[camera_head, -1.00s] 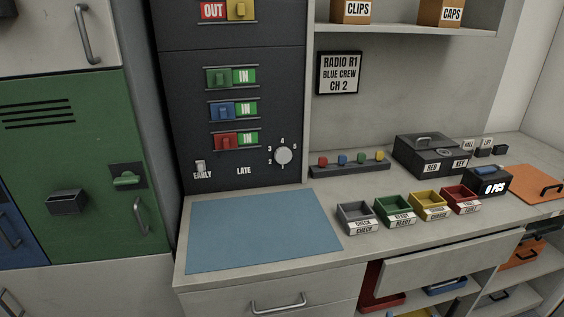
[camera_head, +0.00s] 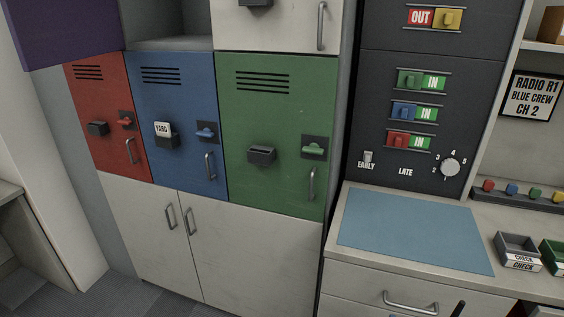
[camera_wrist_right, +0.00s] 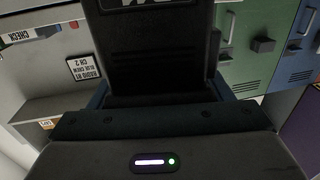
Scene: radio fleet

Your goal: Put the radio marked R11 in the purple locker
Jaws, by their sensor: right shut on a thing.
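A purple door panel (camera_head: 60,30) shows at the upper left of the head view, standing out beside an open grey compartment (camera_head: 168,42); it looks swung open. A purple surface (camera_wrist_right: 301,128) also shows at the right of the right wrist view. My right gripper (camera_wrist_right: 157,95) is shut on a dark radio-like block (camera_wrist_right: 157,50). White lettering at its top is cut off, so I cannot read its mark. A small dark tip (camera_head: 460,308) shows at the bottom of the head view; I cannot tell what it is. My left gripper is not in view.
Red (camera_head: 106,140), blue (camera_head: 178,125) and green (camera_head: 272,135) lockers are closed. The blue one bears a YARD card. A dark switch panel (camera_head: 415,170) stands right of them. The counter's blue mat (camera_head: 415,230) is bare.

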